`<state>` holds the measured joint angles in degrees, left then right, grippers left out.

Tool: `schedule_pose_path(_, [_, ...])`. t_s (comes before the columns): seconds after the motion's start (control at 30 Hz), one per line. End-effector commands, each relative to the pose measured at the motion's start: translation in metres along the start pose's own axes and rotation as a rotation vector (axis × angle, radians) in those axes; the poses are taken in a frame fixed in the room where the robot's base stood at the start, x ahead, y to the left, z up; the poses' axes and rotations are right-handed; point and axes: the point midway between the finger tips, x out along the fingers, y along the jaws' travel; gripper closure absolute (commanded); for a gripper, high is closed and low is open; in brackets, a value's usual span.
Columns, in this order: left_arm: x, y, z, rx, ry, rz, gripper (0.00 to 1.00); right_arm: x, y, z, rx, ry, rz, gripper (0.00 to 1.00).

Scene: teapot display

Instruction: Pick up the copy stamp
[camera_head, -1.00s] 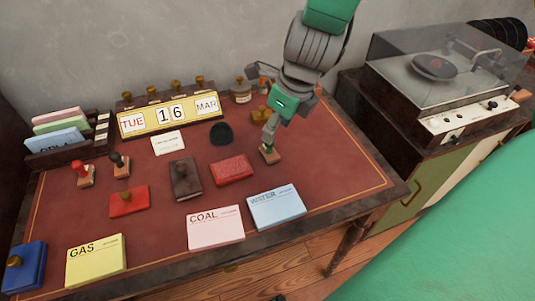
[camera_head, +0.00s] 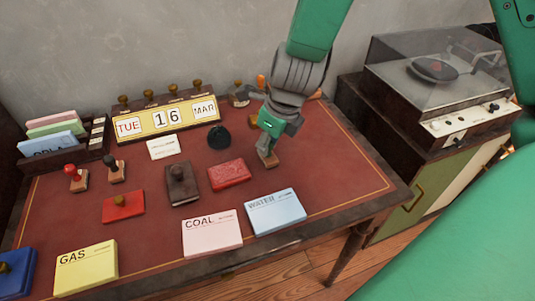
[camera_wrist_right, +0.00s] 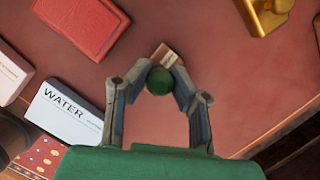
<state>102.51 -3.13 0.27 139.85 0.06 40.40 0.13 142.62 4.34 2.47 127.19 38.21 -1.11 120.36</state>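A stamp with a round green knob and a wooden base stands on the red desk top, right of the red pad; I take it as the copy stamp (camera_wrist_right: 159,83). In the head view its wooden base (camera_head: 268,160) shows below my right gripper (camera_head: 269,140), which hides most of the handle. In the right wrist view my right gripper (camera_wrist_right: 161,76) has a finger on each side of the green knob. The fingers are apart with the knob between their tips, and no firm grip shows. My left gripper is not in view.
The red pad (camera_head: 227,175) and the WATER block (camera_head: 276,211) lie close to the stamp. A gold object (camera_wrist_right: 262,14) lies to the upper right in the right wrist view. The desk (camera_head: 340,185) is bare right of the stamp.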

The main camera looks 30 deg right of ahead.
Motion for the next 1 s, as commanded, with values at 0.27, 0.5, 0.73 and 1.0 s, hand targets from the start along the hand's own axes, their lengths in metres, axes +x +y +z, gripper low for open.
schedule_pose_path(0.27, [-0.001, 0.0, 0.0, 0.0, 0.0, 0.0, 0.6, -0.002, 0.0, 0.001, 0.0, 0.0, -0.001, 1.0])
schedule_pose_path(0.5, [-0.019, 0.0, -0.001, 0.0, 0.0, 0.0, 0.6, -0.04, -0.001, 0.012, -0.001, -0.003, -0.004, 1.0])
schedule_pose_path(0.73, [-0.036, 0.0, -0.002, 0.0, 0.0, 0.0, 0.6, -0.082, -0.001, 0.023, -0.002, -0.002, -0.004, 1.0])
schedule_pose_path(1.0, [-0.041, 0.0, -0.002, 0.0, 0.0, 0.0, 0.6, -0.097, 0.0, 0.027, 0.0, 0.0, 0.0, 1.0])
